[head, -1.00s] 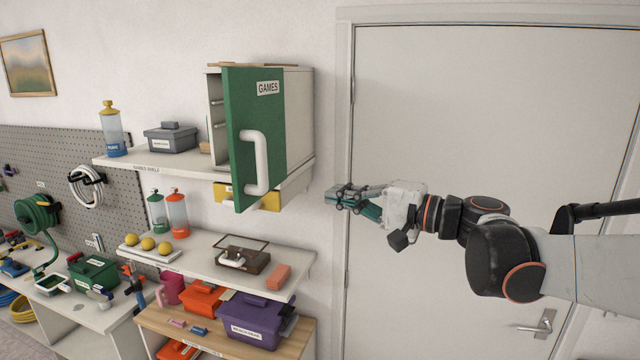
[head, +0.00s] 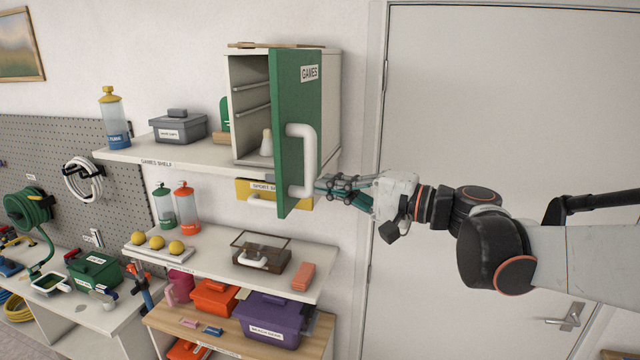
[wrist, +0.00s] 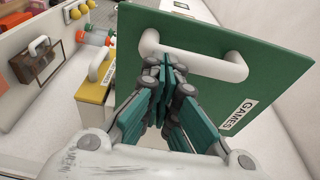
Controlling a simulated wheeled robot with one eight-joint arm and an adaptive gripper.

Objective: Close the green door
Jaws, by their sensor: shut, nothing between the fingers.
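The green door (head: 292,92), labelled GAMES, stands open on the right side of a white cabinet (head: 249,120) on the upper shelf. The cabinet's inside shows, with a pale object at its bottom. A white handle (head: 304,160) is on the door's outer face. My gripper (head: 330,183) is shut and empty, just right of the door's lower part near the handle. In the wrist view the door (wrist: 205,58) fills the upper right. The fingertips (wrist: 165,72) are close to the handle (wrist: 195,62) and overlap its left end. I cannot tell whether they touch.
The games shelf (head: 160,157) holds a blue bottle (head: 115,120) and a grey box (head: 178,127). Lower shelves hold yellow balls, a case and boxes. A white room door (head: 470,110) stands behind my arm.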

